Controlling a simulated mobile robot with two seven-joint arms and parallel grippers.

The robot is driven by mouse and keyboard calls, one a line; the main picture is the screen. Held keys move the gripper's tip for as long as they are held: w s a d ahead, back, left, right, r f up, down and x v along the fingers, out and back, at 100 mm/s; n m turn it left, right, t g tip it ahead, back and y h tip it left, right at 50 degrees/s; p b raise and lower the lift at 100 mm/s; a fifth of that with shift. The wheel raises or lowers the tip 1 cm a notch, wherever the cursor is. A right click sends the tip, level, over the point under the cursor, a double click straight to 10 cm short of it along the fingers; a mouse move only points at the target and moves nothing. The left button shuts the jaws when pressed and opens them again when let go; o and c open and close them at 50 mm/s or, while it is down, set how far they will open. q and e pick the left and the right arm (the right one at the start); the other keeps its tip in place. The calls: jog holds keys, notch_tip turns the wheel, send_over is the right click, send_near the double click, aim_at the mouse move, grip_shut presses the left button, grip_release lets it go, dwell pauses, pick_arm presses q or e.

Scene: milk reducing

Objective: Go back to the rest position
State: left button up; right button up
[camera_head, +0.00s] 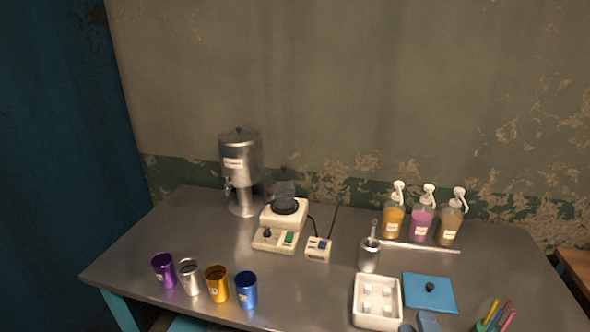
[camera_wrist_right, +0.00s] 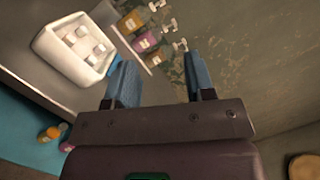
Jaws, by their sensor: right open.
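My right gripper (camera_head: 417,323) shows only as its blue fingertips at the bottom edge of the head view, in front of the white tray and the blue board. In the right wrist view my right gripper (camera_wrist_right: 160,82) has its two blue fingers spread apart with nothing between them. It appears to be clear of the table. My left gripper is not in the head view. A hot plate (camera_head: 284,214) with a dark glass pot (camera_head: 284,187) on it stands mid-table, its control box (camera_head: 318,249) beside it.
A metal dispenser (camera_head: 240,165) stands behind. Several coloured cups (camera_head: 217,283) line the front left. Pump bottles (camera_head: 421,218), a metal holder (camera_head: 369,256), a white tray (camera_head: 377,313), a blue board (camera_head: 430,292) and a pen cup (camera_head: 488,325) occupy the right. The centre front is bare.

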jog(key=s+a+f+n+g+y, duration=0.25)
jog(key=f+n+g+y, duration=0.4)
jog(key=n, duration=1.25)
jog(key=s+d+f+n+h, duration=0.2)
jog(key=s+d+f, duration=0.1)
jog(key=s+f, duration=0.2)
jog(key=s+d+f+n+g+h+b, duration=0.1)
jog(key=s+d+f+n+h, duration=0.1)
jog(key=f, duration=0.5)
jog(key=s+d+h, duration=0.1)
jog(key=s+d, duration=0.1)
jog(key=shift+s+d+f+n+h, duration=0.15)
jog(key=shift+s+d+n+h, duration=0.15)
jog(key=shift+s+n+h, duration=0.1)
